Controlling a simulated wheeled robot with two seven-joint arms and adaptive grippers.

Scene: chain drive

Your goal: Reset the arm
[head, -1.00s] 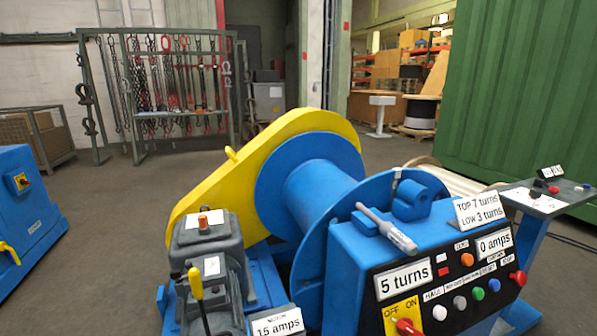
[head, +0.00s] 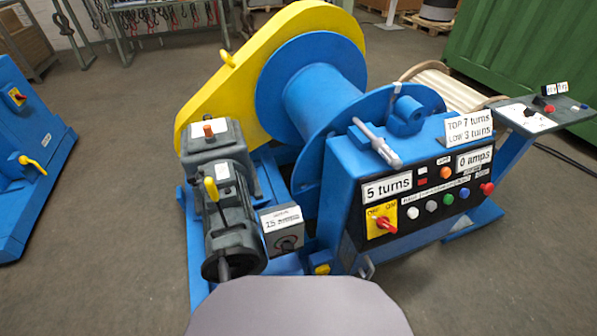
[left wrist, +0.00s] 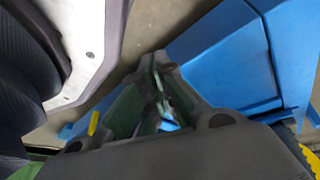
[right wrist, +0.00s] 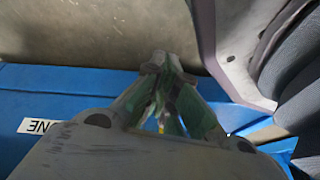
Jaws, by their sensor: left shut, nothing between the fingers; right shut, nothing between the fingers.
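My left gripper (left wrist: 160,85) shows in the left wrist view, its fingers together and empty, with blue machine parts beyond it. My right gripper (right wrist: 160,75) shows in the right wrist view, its fingers together and empty, above a blue surface and grey floor. Neither gripper shows in the head view. The blue winch drum (head: 315,85) stands in the middle of the head view with a yellow chain guard (head: 240,70) on its left. The control panel (head: 425,195) reads 5 turns and 0 amps.
A grey motor (head: 225,205) stands at the front left of the winch. Another blue machine (head: 30,165) is at far left, and a small blue stand (head: 545,115) is at right. A green container (head: 530,50) is behind. Floor (head: 110,200) between the machines is clear.

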